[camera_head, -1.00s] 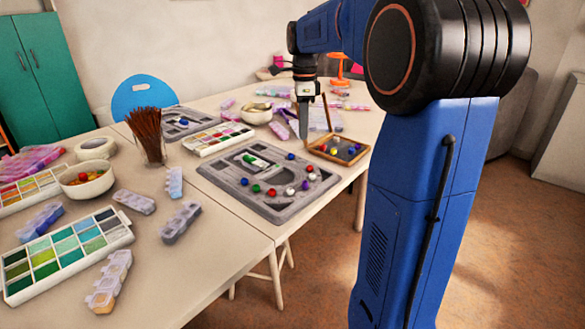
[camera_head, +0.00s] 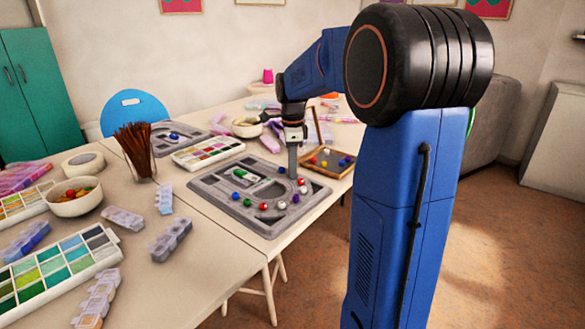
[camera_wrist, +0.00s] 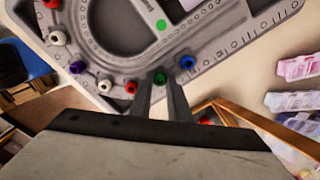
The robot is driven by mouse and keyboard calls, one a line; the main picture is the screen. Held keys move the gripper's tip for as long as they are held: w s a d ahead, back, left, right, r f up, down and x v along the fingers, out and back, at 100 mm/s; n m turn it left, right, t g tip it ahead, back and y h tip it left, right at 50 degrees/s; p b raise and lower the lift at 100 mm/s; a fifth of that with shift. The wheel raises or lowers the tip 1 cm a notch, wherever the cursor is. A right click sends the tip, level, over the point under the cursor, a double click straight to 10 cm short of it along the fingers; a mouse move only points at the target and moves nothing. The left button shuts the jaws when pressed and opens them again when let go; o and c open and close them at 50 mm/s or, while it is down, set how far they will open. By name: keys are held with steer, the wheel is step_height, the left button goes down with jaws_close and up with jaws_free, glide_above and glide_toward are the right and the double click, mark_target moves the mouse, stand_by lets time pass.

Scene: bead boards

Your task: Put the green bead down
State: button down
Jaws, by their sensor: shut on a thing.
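The green bead (camera_wrist: 160,78) is between the fingertips of my gripper (camera_wrist: 160,84) in the wrist view. My gripper is shut on it. It is over the curved groove of the grey bead board (camera_wrist: 110,60), in the row between a red bead (camera_wrist: 131,87) and a blue bead (camera_wrist: 187,62). I cannot tell whether the green bead touches the board. In the head view, my gripper (camera_head: 292,170) points down at the far right of the bead board (camera_head: 222,210), and the held bead is hidden.
Purple (camera_wrist: 77,67) and white (camera_wrist: 105,85) beads lie farther along the groove. A wooden-framed tray (camera_head: 328,171) with loose beads stands close to the right of my gripper. A paint palette (camera_head: 207,152) lies behind the board. A bowl (camera_head: 74,197) and bead boxes are at left.

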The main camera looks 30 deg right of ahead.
steer(key=shift+f, duration=0.45)
steer(key=shift+s+f, duration=0.1)
steer(key=shift+f, duration=0.1)
steer(key=c, duration=1.7)
jaws_free()
steer(key=shift+f, duration=0.15)
steer(key=shift+o, duration=0.2)
step_height(320, 180, up, 14)
steer(key=s+a+f+n+t, duration=0.1)
steer(key=s+a+f+n, duration=0.4)
steer(key=s, duration=0.5)
steer(key=s+a+f+n+t, duration=0.2)
steer(key=s+a+f+n, duration=0.3)
steer(key=s+n, duration=0.5)
steer(key=s+a+f+n+t, duration=0.1)
steer(key=s+a+f+n, duration=0.4)
steer(key=s+n, duration=0.3)
steer(key=shift+s+a+f+t, duration=0.4)
steer(key=shift+s+f, duration=0.05)
steer(key=shift+s, duration=0.55)
